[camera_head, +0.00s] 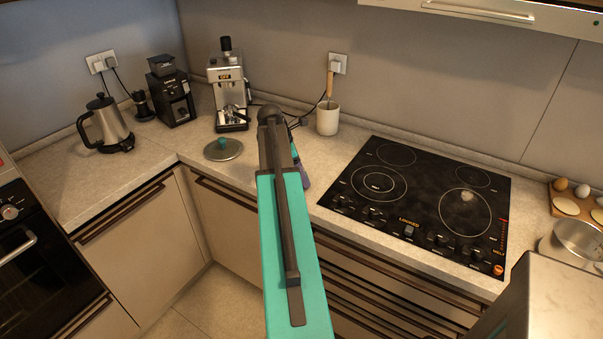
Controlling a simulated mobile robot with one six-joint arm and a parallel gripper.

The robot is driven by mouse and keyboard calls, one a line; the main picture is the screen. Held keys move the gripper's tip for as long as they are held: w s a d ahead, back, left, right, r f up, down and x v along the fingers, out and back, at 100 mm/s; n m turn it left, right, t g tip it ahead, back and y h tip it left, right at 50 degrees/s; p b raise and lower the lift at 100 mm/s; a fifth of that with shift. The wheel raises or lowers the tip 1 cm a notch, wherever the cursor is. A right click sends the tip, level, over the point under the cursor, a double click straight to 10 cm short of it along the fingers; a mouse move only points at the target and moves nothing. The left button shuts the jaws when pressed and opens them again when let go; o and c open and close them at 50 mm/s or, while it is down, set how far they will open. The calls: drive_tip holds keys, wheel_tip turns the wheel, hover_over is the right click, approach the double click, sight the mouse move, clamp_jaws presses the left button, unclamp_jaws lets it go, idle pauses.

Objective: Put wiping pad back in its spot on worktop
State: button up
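I cannot make out a wiping pad in the head view. The pale speckled worktop (110,178) runs along the left side and the back wall. My teal arm link rises from the bottom middle and covers part of the worktop's front edge.
A kettle (107,125), coffee grinder (172,95), espresso machine (228,90) and utensil pot (327,117) stand at the back. A round lid (223,149) lies near the corner. A metal pot (572,242) and egg board (575,203) are at right.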

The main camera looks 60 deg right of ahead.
drive_tip(key=shift+f, duration=0.45)
drive_tip(key=shift+f, duration=0.15)
drive_tip(key=o, duration=1.1)
drive_tip(key=b+v, duration=0.2)
drive_tip(key=v, duration=1)
idle(0.3)
